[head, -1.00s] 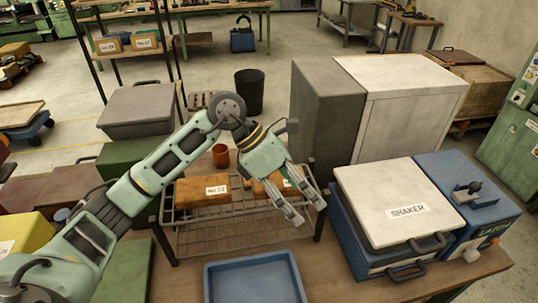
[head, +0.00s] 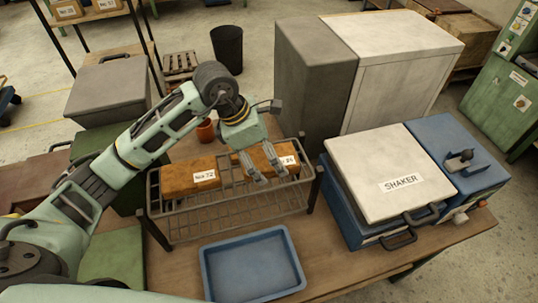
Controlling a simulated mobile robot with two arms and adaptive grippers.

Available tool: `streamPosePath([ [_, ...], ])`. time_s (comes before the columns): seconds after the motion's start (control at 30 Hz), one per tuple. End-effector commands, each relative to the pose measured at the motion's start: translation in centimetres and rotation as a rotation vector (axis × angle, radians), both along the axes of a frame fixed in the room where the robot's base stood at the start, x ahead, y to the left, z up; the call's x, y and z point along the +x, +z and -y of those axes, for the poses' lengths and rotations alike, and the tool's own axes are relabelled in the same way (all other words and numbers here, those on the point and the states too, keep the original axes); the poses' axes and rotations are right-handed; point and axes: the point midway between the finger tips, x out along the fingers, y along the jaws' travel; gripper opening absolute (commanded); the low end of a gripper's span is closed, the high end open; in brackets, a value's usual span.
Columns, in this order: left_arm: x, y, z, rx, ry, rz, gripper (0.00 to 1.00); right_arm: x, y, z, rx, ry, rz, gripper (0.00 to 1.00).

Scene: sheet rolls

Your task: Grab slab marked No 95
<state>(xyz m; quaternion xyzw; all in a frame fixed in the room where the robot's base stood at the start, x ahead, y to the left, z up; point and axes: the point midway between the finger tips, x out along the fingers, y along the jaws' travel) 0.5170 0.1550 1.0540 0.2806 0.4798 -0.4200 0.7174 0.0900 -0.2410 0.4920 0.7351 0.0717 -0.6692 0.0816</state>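Two orange-brown slabs lie on the wire rack (head: 232,222). The left slab (head: 178,182) has a white label that seems to read No 32 or No 72. The right slab (head: 262,152) has a white label at its right end, partly hidden by a finger, so its number cannot be read in full. I see no label clearly reading No 95. My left gripper (head: 268,174) points down over the right slab, with its two fingers apart. Whether they touch the slab cannot be told. My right gripper is not in view.
An empty blue tray (head: 215,287) sits in front of the rack. A SHAKER box (head: 375,165) stands at right, with a tall grey cabinet (head: 310,85) behind. An orange cup (head: 205,132) stands behind the rack. Shelf boxes (head: 66,9) carry labels at upper left.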

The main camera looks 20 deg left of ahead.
Motion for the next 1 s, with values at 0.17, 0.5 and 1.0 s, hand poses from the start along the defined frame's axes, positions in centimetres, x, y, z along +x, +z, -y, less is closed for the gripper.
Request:
streamPosePath([
  [0.17,0.0,-0.4,0.2,0.000,-0.001,0.000,0.88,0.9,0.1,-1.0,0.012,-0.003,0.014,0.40],
  [0.5,0.1,-0.4,0.1,-0.001,-0.001,0.001,0.67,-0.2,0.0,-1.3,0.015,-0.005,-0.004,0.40],
  [1.0,0.1,-0.3,0.2,-0.002,0.000,0.003,0.25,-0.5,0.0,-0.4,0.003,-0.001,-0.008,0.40],
])
